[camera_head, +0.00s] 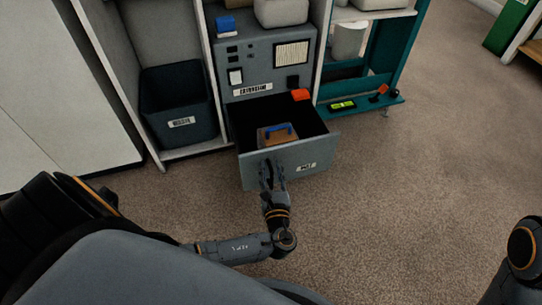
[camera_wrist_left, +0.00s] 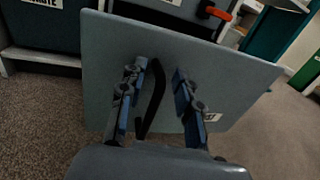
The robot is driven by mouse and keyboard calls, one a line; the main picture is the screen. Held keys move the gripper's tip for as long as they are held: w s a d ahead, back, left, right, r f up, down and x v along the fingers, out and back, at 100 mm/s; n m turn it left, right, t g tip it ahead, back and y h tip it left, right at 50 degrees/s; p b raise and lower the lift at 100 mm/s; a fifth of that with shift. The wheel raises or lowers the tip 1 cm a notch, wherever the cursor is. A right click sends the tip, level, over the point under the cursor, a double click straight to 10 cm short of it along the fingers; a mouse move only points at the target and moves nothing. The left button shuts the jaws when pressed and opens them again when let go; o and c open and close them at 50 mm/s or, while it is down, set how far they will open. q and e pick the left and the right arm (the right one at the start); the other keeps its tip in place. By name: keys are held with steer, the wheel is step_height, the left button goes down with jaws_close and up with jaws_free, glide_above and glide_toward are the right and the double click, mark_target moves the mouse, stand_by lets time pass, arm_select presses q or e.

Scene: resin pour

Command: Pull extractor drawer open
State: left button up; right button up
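The grey extractor drawer (camera_head: 310,156) is pulled out from the cabinet in the head view, and its dark inside shows. A tan box with a blue handle (camera_head: 277,133) is in the drawer. My left gripper (camera_head: 272,172) is in front of the drawer's front panel. In the left wrist view, the black drawer handle (camera_wrist_left: 152,98) stands between the spread fingers of my left gripper (camera_wrist_left: 160,85), nearer the left finger. The fingers look apart, with a gap beside the handle; contact is not clear. Only part of my right arm shows at the right edge; its gripper is out of view.
A dark bin (camera_head: 177,105) sits in the compartment left of the drawer. A teal shelf (camera_head: 362,104) with a small green-screened device (camera_head: 342,105) is right of it. Carpet right of the drawer is clear.

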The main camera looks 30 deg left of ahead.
arm_select(q)
step_height(320, 180, up, 8)
steer(key=shift+f, duration=0.1)
stand_by(0.6)
